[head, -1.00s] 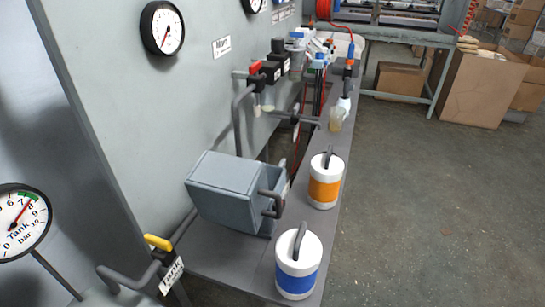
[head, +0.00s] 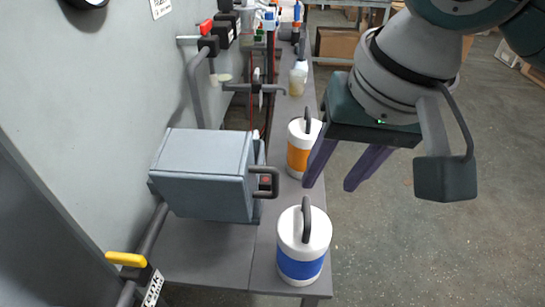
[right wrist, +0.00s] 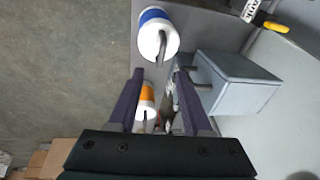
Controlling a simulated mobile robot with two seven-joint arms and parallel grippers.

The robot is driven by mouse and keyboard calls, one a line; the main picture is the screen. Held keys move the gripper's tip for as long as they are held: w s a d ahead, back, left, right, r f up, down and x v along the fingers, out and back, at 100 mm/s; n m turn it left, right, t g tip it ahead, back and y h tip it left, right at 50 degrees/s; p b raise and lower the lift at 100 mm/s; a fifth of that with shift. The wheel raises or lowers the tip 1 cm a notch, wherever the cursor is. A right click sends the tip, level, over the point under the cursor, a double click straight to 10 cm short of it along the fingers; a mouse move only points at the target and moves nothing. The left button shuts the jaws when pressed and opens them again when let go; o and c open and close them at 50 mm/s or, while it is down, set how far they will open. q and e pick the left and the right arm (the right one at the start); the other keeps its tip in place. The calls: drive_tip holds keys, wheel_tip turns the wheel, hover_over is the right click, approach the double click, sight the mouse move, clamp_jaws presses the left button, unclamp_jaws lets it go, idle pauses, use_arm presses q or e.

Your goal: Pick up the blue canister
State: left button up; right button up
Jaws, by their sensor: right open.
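The blue canister (head: 303,245) is white with a blue band and a dark handle on its lid. It stands upright on the near end of the grey bench in the head view. It also shows at the top of the right wrist view (right wrist: 158,36). My right gripper (head: 328,187) is open and empty, above and beyond the blue canister, apart from it. In the right wrist view its two purple fingers (right wrist: 155,76) point toward the canister. My left gripper is not in view.
An orange-banded canister (head: 299,159) stands farther along the bench, partly hidden by my right gripper's finger. A grey box with a handle (head: 205,180) stands left of the blue canister. A yellow-handled valve (head: 126,259) is at lower left. Open floor (head: 430,250) lies to the right.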

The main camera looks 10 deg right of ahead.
sight(308, 210)
drive_tip(key=b+x, duration=0.2)
drive_tip(key=x, duration=0.8)
drive_tip(key=shift+w+a, duration=0.1)
drive_tip(key=shift+r, duration=0.1)
clamp_jaws()
idle(1.1)
